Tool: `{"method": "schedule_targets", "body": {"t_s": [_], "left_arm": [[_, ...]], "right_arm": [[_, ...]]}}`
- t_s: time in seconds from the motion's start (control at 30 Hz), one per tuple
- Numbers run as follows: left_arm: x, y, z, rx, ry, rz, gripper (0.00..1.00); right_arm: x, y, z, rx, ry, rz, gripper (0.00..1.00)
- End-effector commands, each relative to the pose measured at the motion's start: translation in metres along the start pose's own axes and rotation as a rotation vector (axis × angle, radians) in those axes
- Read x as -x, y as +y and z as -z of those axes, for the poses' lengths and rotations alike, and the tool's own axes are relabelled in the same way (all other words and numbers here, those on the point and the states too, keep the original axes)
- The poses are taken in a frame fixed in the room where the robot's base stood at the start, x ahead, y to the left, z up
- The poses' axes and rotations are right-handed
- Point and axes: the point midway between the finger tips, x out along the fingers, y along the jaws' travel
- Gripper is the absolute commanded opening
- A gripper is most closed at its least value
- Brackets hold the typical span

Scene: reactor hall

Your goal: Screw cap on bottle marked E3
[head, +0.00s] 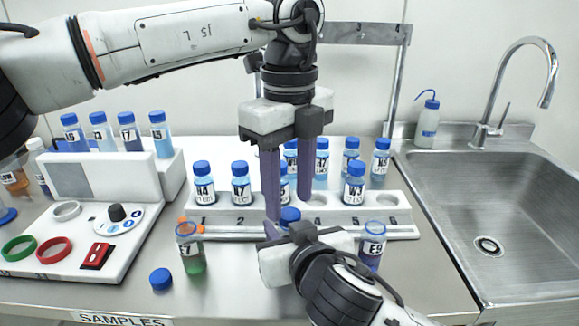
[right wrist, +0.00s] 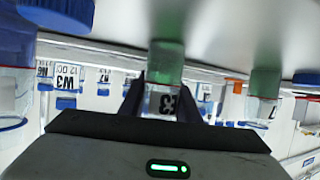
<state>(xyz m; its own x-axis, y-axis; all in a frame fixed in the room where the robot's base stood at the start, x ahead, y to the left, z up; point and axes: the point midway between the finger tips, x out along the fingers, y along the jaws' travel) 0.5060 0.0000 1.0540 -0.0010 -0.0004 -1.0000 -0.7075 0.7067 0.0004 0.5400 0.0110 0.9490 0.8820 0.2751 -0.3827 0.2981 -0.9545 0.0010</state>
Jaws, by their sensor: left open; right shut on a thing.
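My right gripper (head: 288,232) is shut on the bottle marked E3 (right wrist: 163,103), which has green liquid and shows upside down in the right wrist view. In the head view that bottle is mostly hidden behind my right gripper. A blue cap (head: 290,215) shows just above the right gripper, at the bottle's top; whether it is screwed tight I cannot tell. My left gripper (head: 288,205) points down from above, open, its fingers on either side of and above that cap.
Uncapped bottles stand left (head: 190,250) and right, marked E9 (head: 372,246). A loose blue cap (head: 161,280) lies at the front left. Behind is a numbered white rack (head: 335,222) with capped bottles. A white device (head: 75,240) is left and a sink (head: 490,200) right.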

Motion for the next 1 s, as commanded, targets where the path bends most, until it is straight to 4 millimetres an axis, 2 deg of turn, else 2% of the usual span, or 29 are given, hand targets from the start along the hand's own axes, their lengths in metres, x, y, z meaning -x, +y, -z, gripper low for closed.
{"method": "schedule_targets", "body": {"t_s": [0.2,0.53,0.8,1.0], "left_arm": [[-0.021,0.0,-0.001,0.002,0.0,0.001,0.42],[-0.024,0.0,0.0,0.001,0.0,0.001,0.42],[-0.024,0.0,0.0,0.001,0.0,0.001,0.0],[-0.024,0.0,0.0,-0.045,0.0,0.001,0.0]], "right_arm": [[0.0,0.0,0.0,0.0,-0.001,0.0,0.0],[0.0,0.0,-0.001,0.0,-0.001,0.0,0.0],[0.0,0.0,-0.001,0.0,-0.001,0.0,0.0],[0.0,0.0,-0.001,0.0,-0.001,0.0,0.0]]}}
